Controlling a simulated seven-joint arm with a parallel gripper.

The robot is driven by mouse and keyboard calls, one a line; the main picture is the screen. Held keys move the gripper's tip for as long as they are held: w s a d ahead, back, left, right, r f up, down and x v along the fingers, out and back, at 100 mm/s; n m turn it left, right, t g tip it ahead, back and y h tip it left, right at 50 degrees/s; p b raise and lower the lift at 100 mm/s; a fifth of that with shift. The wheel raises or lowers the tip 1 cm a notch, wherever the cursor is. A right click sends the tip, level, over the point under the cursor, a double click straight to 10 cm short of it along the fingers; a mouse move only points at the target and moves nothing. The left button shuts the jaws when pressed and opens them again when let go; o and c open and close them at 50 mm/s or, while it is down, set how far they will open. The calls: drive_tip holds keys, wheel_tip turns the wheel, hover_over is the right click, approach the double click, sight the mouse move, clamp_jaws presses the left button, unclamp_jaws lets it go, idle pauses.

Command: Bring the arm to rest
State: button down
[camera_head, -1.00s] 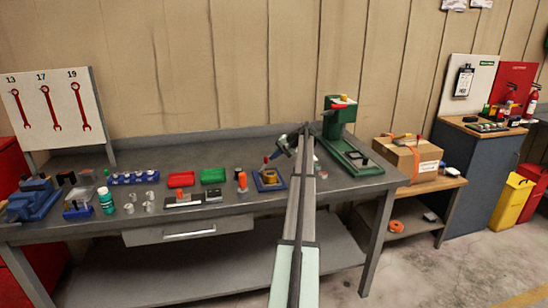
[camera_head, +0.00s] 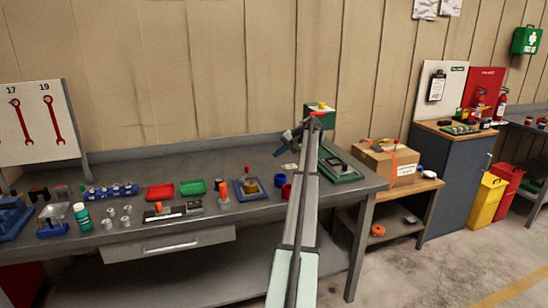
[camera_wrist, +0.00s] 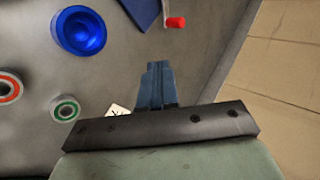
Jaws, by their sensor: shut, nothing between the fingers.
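My gripper (camera_head: 279,150) is above the back right part of the grey workbench (camera_head: 215,158), beside the green press (camera_head: 320,117), with my arm reaching up across the bench. In the wrist view its blue fingers (camera_wrist: 154,68) are together, with nothing between them.
A blue cup (camera_head: 280,181) and red cup (camera_head: 286,191) stand close to my arm. Red (camera_head: 160,192) and green (camera_head: 192,187) bins lie further left. A cardboard box (camera_head: 372,160) stands right. The wooden wall is behind.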

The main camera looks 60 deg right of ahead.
idle(0.6)
